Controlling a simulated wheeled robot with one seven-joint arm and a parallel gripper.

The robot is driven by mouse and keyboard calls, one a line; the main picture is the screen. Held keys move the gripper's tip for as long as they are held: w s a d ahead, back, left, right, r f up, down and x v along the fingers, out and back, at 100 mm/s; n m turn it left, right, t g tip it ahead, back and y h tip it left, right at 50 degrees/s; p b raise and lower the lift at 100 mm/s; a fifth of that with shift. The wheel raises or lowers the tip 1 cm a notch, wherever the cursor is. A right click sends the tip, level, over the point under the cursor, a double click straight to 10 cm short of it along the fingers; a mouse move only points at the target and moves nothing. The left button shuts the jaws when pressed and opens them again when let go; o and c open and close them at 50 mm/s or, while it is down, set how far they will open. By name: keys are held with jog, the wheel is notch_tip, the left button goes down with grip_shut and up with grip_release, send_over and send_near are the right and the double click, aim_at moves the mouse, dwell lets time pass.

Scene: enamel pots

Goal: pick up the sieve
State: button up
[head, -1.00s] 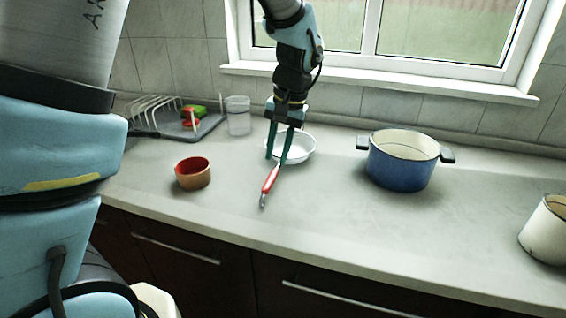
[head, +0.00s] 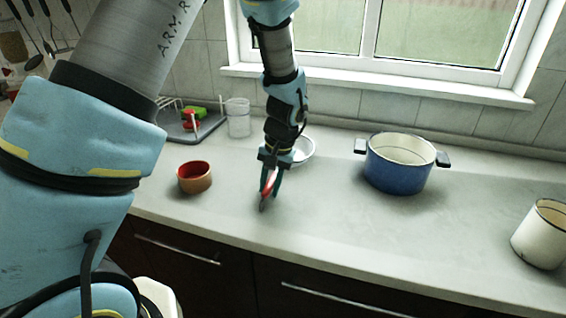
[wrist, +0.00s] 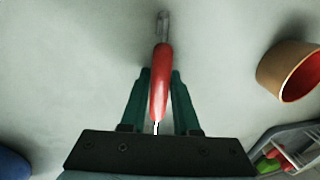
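The sieve rests on the counter. Its pale round bowl (head: 304,151) is partly hidden behind my gripper in the head view. Its red handle (wrist: 160,85) ends in a grey metal hook and points toward the counter's front edge. My gripper (head: 269,193) points down at the handle. In the wrist view, the two green fingers of my gripper (wrist: 161,75) stand one on each side of the red handle. They look open, with the handle between them and little room at either side. The bowl is out of the wrist view.
An orange-brown pot (head: 194,177) with a red inside stands left of the handle. A blue pot (head: 397,165) is to the right, and a cream pot (head: 541,236) at the far right. A clear cup (head: 238,118) and dish rack (head: 185,127) are behind left.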

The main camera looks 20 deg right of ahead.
jog(key=shift+c, duration=0.2)
grip_shut()
dwell(0.3)
